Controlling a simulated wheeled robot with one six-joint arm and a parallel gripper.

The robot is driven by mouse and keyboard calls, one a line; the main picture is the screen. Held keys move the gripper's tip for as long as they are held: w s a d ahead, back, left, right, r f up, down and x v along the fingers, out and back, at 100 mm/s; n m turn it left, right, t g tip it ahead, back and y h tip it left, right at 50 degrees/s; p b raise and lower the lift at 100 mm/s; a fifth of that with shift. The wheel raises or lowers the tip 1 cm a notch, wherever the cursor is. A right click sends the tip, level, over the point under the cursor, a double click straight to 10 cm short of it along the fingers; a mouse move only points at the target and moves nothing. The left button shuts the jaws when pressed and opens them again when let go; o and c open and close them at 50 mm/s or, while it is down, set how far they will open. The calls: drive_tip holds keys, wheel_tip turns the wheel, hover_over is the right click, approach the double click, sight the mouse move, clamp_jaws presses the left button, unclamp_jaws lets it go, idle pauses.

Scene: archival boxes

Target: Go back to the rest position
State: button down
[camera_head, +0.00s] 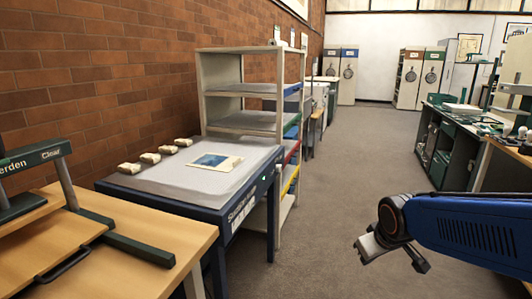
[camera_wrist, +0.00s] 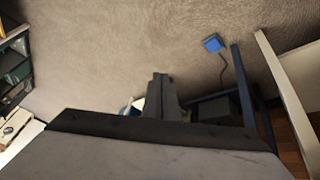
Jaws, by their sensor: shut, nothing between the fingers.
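My gripper (camera_head: 374,246) hangs at the end of my blue arm on the right of the head view, over open carpet. Its fingers are hard to make out there. In the wrist view my gripper's dark fingers (camera_wrist: 161,84) stand together at the middle, shut and empty, with carpet beyond. Nothing is held. The grey-topped table (camera_head: 130,186) stands to the left, well apart from my gripper. A sheet with a blue picture (camera_head: 215,162) lies flat on it, and several small beige blocks (camera_head: 151,158) sit along its wall side.
A beige shelf unit (camera_head: 239,52) stands behind the table. A wooden desk (camera_head: 170,236) is at the near left. A dark workbench (camera_head: 462,115) with green boxes runs along the right. Cabinets (camera_head: 411,78) stand at the back. The carpeted aisle (camera_head: 345,175) is clear.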

drive_tip(key=s+r+m, duration=0.1)
drive_tip(key=s+m, duration=0.1)
drive_tip(key=s, duration=0.7)
drive_tip(key=s+d+r+m+g, duration=0.1)
drive_tip(key=s+r, duration=0.1)
drive_tip(key=s, duration=0.6)
drive_tip(key=shift+s+d+m, duration=0.2)
drive_tip(key=shift+s+m, duration=0.2)
